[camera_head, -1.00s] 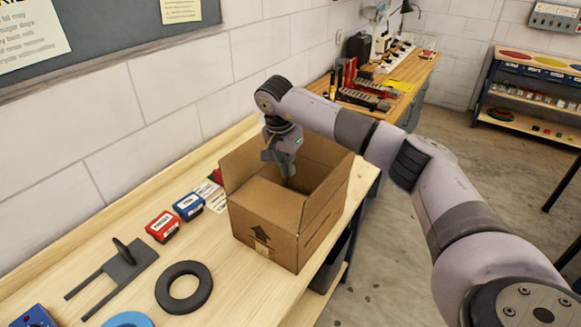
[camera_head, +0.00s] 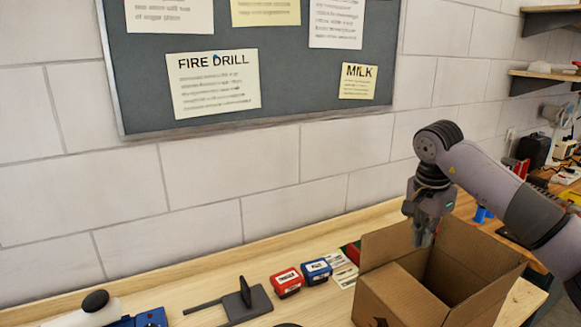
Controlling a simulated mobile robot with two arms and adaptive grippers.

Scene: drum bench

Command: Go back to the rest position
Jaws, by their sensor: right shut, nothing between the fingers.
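My right gripper (camera_head: 424,238) hangs fingers-down over the left part of the open cardboard box (camera_head: 405,300). It is shut and holds nothing. My right arm reaches in from the right edge. The box stands on the wooden bench with its flaps up; its inside is mostly hidden by the near side and the gripper. My left gripper is not in view.
Left of the box are a red box (camera_head: 287,282), a blue box (camera_head: 317,271), labels (camera_head: 343,270) and a dark metal stand (camera_head: 245,301). A blue device (camera_head: 140,319) is at the lower left. A wall with a notice board (camera_head: 300,95) closes the back.

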